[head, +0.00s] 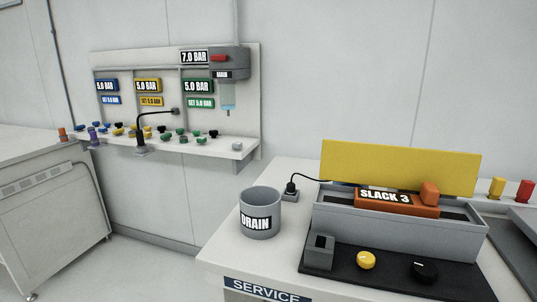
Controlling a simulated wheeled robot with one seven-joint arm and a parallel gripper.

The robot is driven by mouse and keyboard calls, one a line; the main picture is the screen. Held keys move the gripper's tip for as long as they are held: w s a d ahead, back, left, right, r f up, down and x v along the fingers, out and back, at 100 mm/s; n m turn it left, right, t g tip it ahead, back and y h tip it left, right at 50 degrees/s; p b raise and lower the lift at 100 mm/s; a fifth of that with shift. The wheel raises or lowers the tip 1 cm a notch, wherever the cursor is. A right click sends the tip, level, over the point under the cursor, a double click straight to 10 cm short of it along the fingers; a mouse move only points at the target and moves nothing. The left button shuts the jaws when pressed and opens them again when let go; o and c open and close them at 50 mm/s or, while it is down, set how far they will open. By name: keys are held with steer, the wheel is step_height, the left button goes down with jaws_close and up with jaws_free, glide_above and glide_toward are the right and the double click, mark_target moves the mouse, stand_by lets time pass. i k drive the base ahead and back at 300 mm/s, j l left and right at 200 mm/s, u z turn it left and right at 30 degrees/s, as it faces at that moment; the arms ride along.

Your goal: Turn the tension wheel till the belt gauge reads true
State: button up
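An orange gauge block (397,202) reading "SLACK 3" sits in a long grey trough-like housing (400,232) on the service bench at right. A black knob with a white mark (425,270) and a yellow knob (366,260) are on the black base plate (390,281) in front of the housing. I cannot tell which of these is the tension wheel. No belt is clearly visible. My gripper is not in view.
A grey "DRAIN" cup (261,203) stands on the bench (230,248), left of the housing. A yellow panel (400,167) rises behind the housing. A wall panel (175,60) with pressure displays and a shelf (215,149) of coloured knobs is at left. Floor (130,270) shows between the benches.

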mark_target(425, 271)
steer(key=i+l, duration=0.15)
steer(key=i, duration=0.3)
steer(key=i+l+z, duration=0.1)
steer(key=i, duration=0.35)
steer(key=l, duration=0.1)
